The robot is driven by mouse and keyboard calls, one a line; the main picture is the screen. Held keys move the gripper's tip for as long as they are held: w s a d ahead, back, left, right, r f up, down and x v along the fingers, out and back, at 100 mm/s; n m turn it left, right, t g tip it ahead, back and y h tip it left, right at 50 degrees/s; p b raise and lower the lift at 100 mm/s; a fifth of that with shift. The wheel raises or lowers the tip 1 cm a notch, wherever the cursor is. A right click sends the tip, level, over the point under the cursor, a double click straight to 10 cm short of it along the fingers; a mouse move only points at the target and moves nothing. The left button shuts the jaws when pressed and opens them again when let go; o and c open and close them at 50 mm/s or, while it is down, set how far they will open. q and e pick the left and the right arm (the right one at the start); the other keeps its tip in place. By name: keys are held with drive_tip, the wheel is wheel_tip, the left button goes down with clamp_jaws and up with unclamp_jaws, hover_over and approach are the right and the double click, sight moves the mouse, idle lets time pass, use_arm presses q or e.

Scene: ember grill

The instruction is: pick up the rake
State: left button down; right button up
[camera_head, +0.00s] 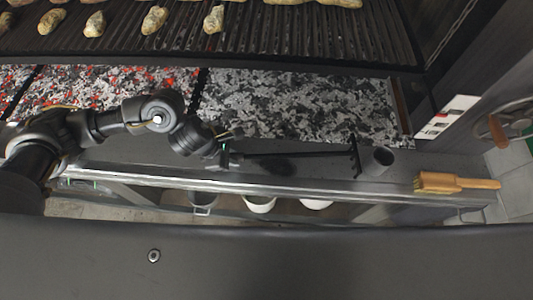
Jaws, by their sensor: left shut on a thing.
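The rake (300,155) is a thin dark rod with a short crosswise head (355,156) at its right end. It lies roughly level in the picture, over the grey ledge in front of the ash bed. My left gripper (226,152) is at the rod's left end and is shut on it. The gripper hides that end of the handle. I cannot tell whether the rake touches the ledge. My right gripper is not in view.
The ash bed (300,105) lies behind the ledge, with glowing embers (100,85) at left. Food lies on the grate (290,35) above. A wooden brush (455,183) lies farther right.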

use_arm(q)
drive_tip(key=shift+r, duration=0.1)
drive_tip(key=shift+r+b, duration=0.3)
drive_tip(key=shift+r, duration=0.3)
drive_tip(key=v, duration=0.3)
drive_tip(key=shift+d+r+b, duration=0.1)
drive_tip(key=shift+r+b, duration=0.2)
drive_tip(key=s+a+r+p, duration=0.8)
drive_tip(key=s+a, duration=0.1)
drive_tip(key=shift+r, duration=0.2)
drive_tip(key=shift+w+a+f, duration=0.1)
drive_tip(key=shift+a, duration=0.05)
